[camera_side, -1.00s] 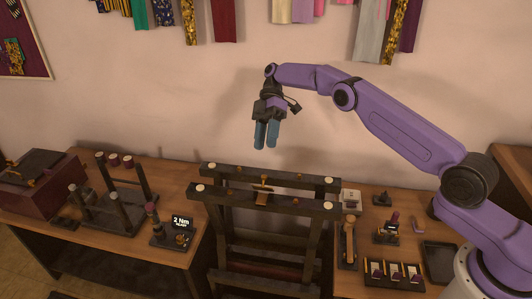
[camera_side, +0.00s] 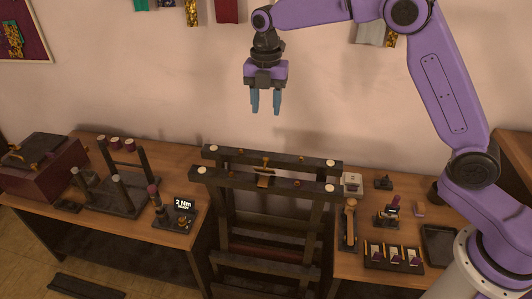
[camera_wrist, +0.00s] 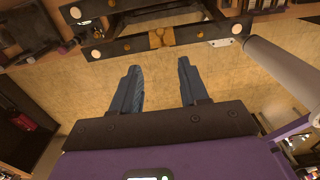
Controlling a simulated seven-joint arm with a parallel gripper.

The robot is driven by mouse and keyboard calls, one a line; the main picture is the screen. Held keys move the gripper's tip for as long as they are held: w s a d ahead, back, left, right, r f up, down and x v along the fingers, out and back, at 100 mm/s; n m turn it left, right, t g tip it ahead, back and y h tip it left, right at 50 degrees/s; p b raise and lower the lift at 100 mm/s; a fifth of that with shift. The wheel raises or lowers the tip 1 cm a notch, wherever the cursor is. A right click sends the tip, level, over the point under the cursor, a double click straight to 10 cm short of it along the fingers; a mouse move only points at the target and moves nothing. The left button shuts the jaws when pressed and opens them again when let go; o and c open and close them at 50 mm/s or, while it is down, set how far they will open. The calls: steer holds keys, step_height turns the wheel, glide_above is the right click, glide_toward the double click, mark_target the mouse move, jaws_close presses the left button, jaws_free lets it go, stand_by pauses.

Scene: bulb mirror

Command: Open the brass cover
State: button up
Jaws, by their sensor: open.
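A small brass-coloured piece (camera_side: 263,181), which looks like the brass cover, sits mid-way along the top bars of a dark frame (camera_side: 225,177). My gripper (camera_side: 265,111) hangs well above the frame, fingers pointing down. Its two blue fingers are apart with nothing between them; they also show in the wrist view (camera_wrist: 158,65).
The left bench holds a maroon box (camera_side: 42,168), a post rack (camera_side: 112,200) and a "2 Nm" display (camera_side: 183,204). The right bench holds a wooden-handled tool (camera_side: 349,222), a tray of small parts (camera_side: 393,256) and a dark tray (camera_side: 440,245). Space around my gripper is clear.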

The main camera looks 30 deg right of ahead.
mark_target(265, 165)
step_height(265, 165, down, 16)
steer(key=shift+r, duration=0.1)
stand_by(0.4)
jaws_close()
